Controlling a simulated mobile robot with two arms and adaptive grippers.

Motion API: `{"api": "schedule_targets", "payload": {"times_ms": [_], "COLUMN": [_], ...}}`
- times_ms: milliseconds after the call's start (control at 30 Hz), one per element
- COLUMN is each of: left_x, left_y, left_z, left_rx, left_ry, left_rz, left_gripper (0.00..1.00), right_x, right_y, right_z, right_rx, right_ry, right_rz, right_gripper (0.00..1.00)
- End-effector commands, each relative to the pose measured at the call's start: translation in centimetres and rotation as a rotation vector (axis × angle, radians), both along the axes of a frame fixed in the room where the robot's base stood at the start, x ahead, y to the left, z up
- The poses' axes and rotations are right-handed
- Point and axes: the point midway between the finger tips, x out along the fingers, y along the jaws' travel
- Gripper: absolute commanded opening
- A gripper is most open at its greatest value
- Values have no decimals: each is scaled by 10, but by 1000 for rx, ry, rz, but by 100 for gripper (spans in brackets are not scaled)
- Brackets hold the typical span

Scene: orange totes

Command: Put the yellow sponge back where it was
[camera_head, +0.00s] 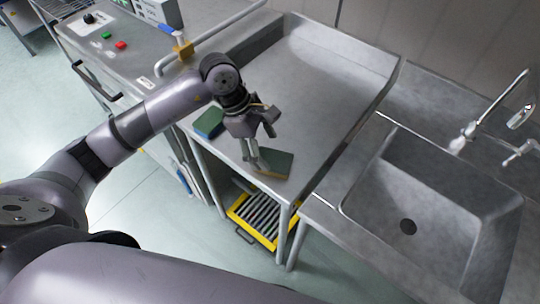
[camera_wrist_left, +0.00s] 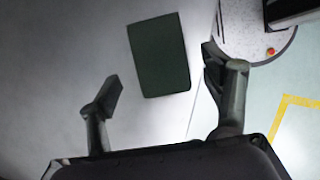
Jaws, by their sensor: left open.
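A sponge with a dark green top and a thin yellowish edge (camera_head: 279,164) lies flat near the front edge of the steel table (camera_head: 320,70). My left gripper (camera_head: 254,164) is over the left side of this sponge, pointing down, with its fingers apart. In the left wrist view the green sponge face (camera_wrist_left: 160,60) lies ahead between the two open fingers (camera_wrist_left: 160,88), and nothing is gripped. A second sponge, green on top with a blue side (camera_head: 209,123), lies to the left on the same table. My right gripper is not in view.
A sink (camera_head: 435,195) with a faucet (camera_head: 468,130) is at the right. A yellow-framed rack (camera_head: 262,217) stands below the table. A counter (camera_head: 125,50) with small coloured items is at upper left. The table's back half is clear.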

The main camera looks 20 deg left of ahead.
Motion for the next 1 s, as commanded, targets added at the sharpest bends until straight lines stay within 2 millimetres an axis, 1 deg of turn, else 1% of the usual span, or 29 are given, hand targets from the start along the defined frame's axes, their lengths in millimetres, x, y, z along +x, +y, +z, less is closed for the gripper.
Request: {"api": "schedule_targets", "payload": {"times_ms": [33, 200, 300, 400, 567, 1000], "left_x": [1, 0, 0, -1, -2, -2], "left_y": [6, 19, 24, 28, 30, 30], "left_z": [10, 42, 57, 66, 72, 72], "left_rx": [2, 2, 1, 1, 1, 0], "left_ry": [-7, -6, -3, -2, 0, 1], "left_rz": [1, 0, 1, 1, 0, 0], "left_gripper": [73, 73, 73, 73, 73, 73], "right_x": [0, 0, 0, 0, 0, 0], "right_y": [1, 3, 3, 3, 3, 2], "right_z": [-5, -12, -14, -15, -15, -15], "right_rx": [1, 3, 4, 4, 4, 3], "right_ry": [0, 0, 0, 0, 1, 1], "right_rz": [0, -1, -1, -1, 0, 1], "right_gripper": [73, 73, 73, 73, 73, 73]}}
